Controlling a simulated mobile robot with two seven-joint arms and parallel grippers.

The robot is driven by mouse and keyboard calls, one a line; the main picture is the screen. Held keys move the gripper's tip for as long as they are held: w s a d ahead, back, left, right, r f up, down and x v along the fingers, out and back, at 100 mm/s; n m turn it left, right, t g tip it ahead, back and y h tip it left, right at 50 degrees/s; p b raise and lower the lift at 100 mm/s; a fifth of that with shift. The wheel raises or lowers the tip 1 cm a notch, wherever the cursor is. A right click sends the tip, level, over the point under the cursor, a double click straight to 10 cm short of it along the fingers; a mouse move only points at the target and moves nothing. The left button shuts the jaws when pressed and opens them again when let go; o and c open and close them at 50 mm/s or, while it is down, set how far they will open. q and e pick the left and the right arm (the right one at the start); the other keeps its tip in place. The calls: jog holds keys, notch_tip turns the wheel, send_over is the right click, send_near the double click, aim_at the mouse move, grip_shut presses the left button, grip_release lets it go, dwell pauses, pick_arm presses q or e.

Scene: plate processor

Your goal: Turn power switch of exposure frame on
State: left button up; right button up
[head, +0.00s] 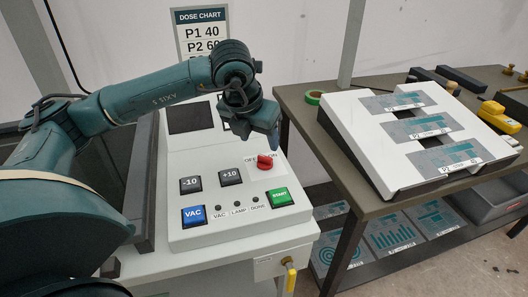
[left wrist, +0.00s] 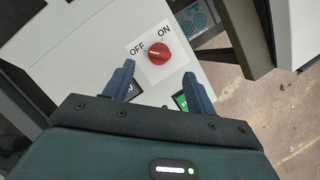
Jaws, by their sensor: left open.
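The red power switch (head: 265,161) is a round knob on a white label at the right of the exposure frame's control panel (head: 215,212). In the left wrist view the knob (left wrist: 158,55) lies between the words OFF and ON, and its pale pointer mark is toward OFF. My left gripper (head: 262,140) hangs just above the switch in the head view. In the left wrist view its two blue fingers (left wrist: 160,80) are spread apart, with the knob ahead of the gap and nothing between them. My right gripper is not in view.
The panel also has a blue VAC button (head: 194,216), a green START button (head: 279,197), two dark buttons marked -10 and +10, and a dark screen (head: 190,117). A dark table (head: 350,190) with a white sloped rack (head: 345,113) stands to the right. A yellow-handled valve (head: 290,275) is below the panel.

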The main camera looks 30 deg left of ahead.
aim_at(265, 156)
pick_arm(q)
jog(key=x, duration=0.7)
jog(key=shift+f, duration=0.1)
jog(key=shift+c, duration=0.6)
jog(key=c, duration=0.9)
